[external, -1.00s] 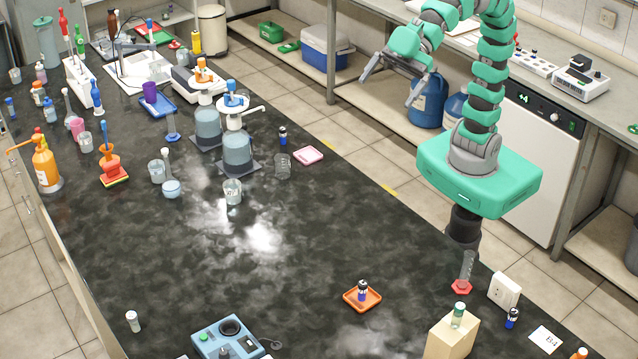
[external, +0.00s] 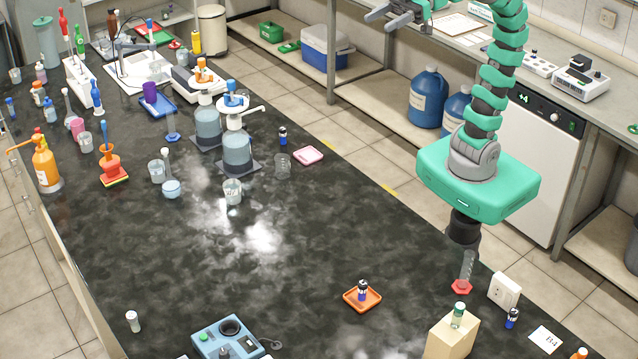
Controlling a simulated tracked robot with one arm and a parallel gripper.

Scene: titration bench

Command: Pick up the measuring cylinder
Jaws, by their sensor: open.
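A clear measuring cylinder (external: 467,266) with a red six-sided base stands upright near the right edge of the dark bench, in front of my base. A second slim cylinder (external: 171,124) with a blue base stands at the far left, beside a blue tray. My gripper (external: 380,18) is at the top edge of the picture, partly cut off. It is open and empty, high up and well away from both cylinders.
A white socket box (external: 504,291) and a beige block (external: 452,335) with a small vial stand close to the red-based cylinder. An orange tray (external: 362,298) holding a dark vial lies to its left. The bench middle is clear. Two dispenser bottles (external: 237,150) stand farther back.

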